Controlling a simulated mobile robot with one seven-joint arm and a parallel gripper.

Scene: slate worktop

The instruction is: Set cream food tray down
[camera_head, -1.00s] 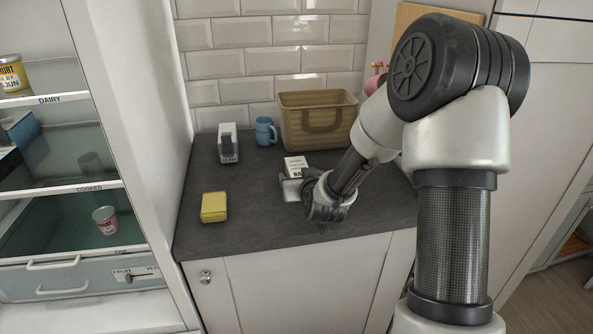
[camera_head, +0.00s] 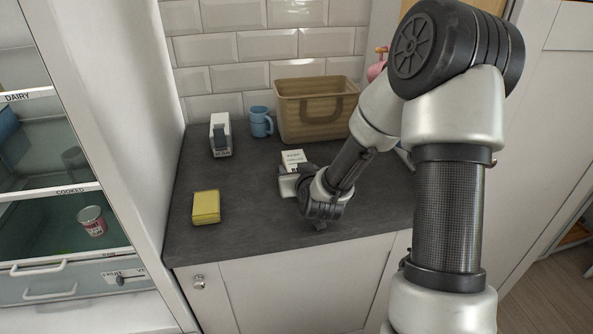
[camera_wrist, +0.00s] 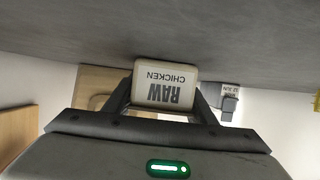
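The cream food tray (camera_head: 293,157) shows as a small pale box near the middle of the slate worktop (camera_head: 245,235). In the wrist view the tray (camera_wrist: 164,87) reads "RAW CHICKEN" upside down, with its label facing the camera. My gripper (camera_head: 291,181) reaches it from the front; in the wrist view its two dark fingers lie along the tray's two sides and are shut on it. The gripper hides the tray's lower part in the head view. I cannot tell whether its underside touches the worktop.
A yellow box (camera_head: 206,207) lies front left. A white-and-grey dispenser (camera_head: 220,135), a blue mug (camera_head: 260,122) and a brown basket (camera_head: 315,112) stand behind. An open fridge (camera_head: 75,200) is at left. Worktop between the yellow box and my gripper is clear.

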